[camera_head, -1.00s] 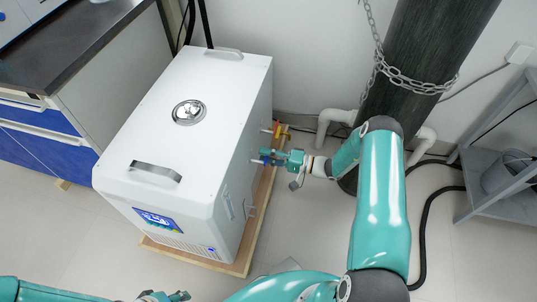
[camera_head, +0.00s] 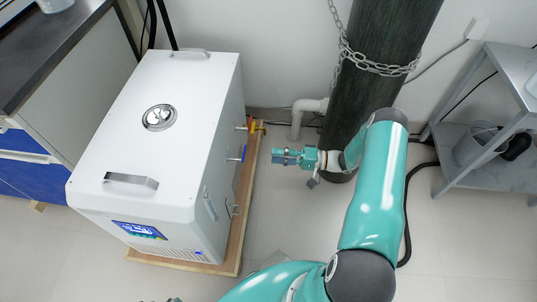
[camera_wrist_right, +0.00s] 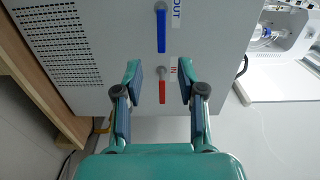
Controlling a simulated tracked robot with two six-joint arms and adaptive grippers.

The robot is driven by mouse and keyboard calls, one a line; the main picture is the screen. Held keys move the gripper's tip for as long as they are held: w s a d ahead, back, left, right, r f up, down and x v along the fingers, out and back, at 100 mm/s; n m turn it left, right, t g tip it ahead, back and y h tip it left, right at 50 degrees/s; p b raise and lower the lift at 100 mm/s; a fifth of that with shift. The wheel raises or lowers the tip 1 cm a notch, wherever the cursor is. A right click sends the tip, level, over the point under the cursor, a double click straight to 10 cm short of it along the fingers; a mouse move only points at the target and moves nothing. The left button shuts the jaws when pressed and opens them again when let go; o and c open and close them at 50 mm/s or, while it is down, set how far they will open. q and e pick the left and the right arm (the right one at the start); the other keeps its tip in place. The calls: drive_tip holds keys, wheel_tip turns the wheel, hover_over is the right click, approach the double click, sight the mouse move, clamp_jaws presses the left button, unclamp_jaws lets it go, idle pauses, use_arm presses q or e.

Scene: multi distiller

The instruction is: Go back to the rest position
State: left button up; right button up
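My right gripper (camera_head: 278,157) hangs in the free space to the right of the white chiller box (camera_head: 165,130), apart from it. In the right wrist view its two fingers (camera_wrist_right: 160,78) are spread with nothing between them. Beyond them, on the box's side panel, are a blue valve handle (camera_wrist_right: 161,32) marked OUT and a red valve handle (camera_wrist_right: 162,92) marked IN. The blue handle also shows in the head view (camera_head: 243,153). Only a sliver of my left gripper (camera_head: 174,299) shows at the bottom edge; its fingers cannot be made out.
The box stands on a wooden base (camera_head: 236,250). A dark column with a chain (camera_head: 375,65) and white pipes (camera_head: 297,120) stand behind my right arm. A grey metal shelf (camera_head: 465,155) is at right, a dark-topped counter (camera_head: 45,60) at left. Floor between box and arm is clear.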

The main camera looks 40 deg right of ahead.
idle(0.5)
drive_tip(key=s+a+f+g, duration=0.1)
drive_tip(key=a+f+g, duration=0.15)
drive_tip(key=a, duration=0.25)
drive_tip(key=s+a+f+n+g+y, duration=0.1)
drive_tip(key=a+g, duration=0.2)
drive_tip(key=a, duration=0.1)
drive_tip(key=s+a+f+g, duration=0.1)
drive_tip(key=a+g, duration=0.2)
drive_tip(key=a, duration=0.2)
drive_tip(key=s+a+f+n+g+h, duration=0.4)
drive_tip(key=s+a+g+h, duration=0.2)
drive_tip(key=s+a+g, duration=0.4)
drive_tip(key=a+r+n+t+h, duration=0.3)
drive_tip(key=a+r+t, duration=0.1)
drive_tip(key=t, duration=0.2)
wheel_tip(320, 180, up, 29)
drive_tip(key=p, duration=2.9)
drive_tip(key=shift+s+f+p, duration=0.15)
drive_tip(key=shift+p, duration=0.25)
drive_tip(key=shift+g, duration=0.25)
